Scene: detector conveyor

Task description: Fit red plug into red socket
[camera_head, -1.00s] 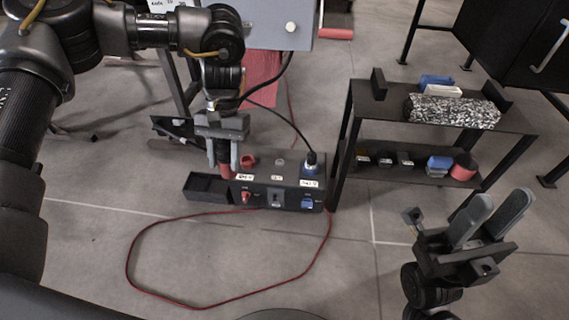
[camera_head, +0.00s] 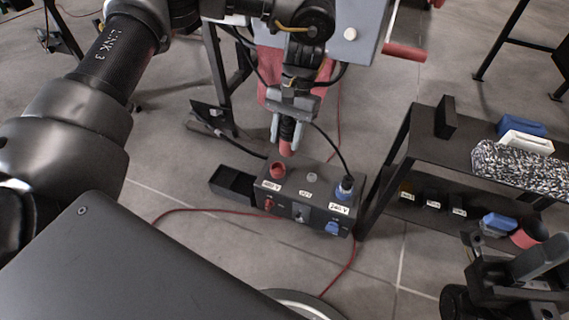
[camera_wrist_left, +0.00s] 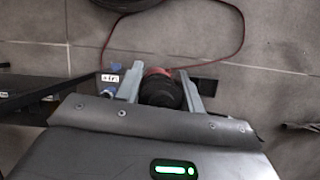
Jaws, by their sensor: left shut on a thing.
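My left gripper (camera_head: 288,128) is shut on the red plug (camera_head: 286,148), which has a black body and a red lower end pointing down. The plug hangs above the rear of the black box, apart from the red socket (camera_head: 277,170) and slightly right of it in the head view. The red socket is a raised ring at the left of the box top. In the left wrist view the plug (camera_wrist_left: 160,92) sits between the two fingers, and the red socket cannot be made out. My right gripper (camera_head: 543,262) is open and empty at lower right, partly cut off.
The black box (camera_head: 318,208) also bears a blue plug (camera_head: 345,188) with a black cable and a small middle socket (camera_head: 312,177). An open black tray (camera_head: 233,183) adjoins its left. A black shelf (camera_head: 429,130) stands close on the right. A red cable (camera_head: 190,210) lies on the floor.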

